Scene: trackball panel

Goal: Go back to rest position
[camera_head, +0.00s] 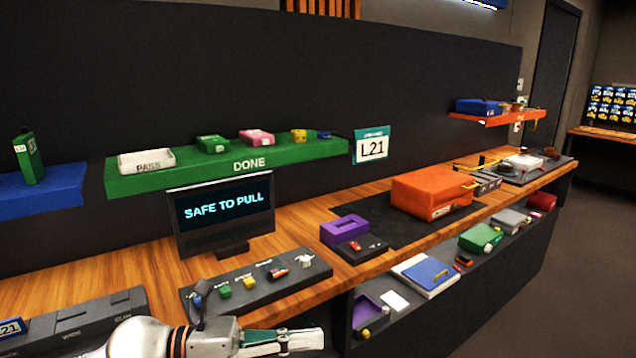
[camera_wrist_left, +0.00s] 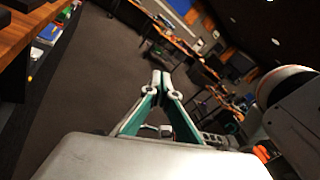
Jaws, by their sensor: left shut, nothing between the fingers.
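My left gripper (camera_head: 322,338) is at the bottom of the head view, in front of the bench's front edge. It points to the right and holds nothing. In the left wrist view its two green-and-grey fingers (camera_wrist_left: 161,76) meet at the tips. Dark floor shows beyond them, so the gripper is clear of the bench. My right gripper is in neither view.
The wooden bench (camera_head: 130,246) carries a control panel (camera_head: 262,286), a "SAFE TO PULL" screen (camera_head: 222,213), a purple box (camera_head: 344,230) and an orange box (camera_head: 432,192). A lower shelf holds several items. Open floor (camera_head: 540,275) lies to the right.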

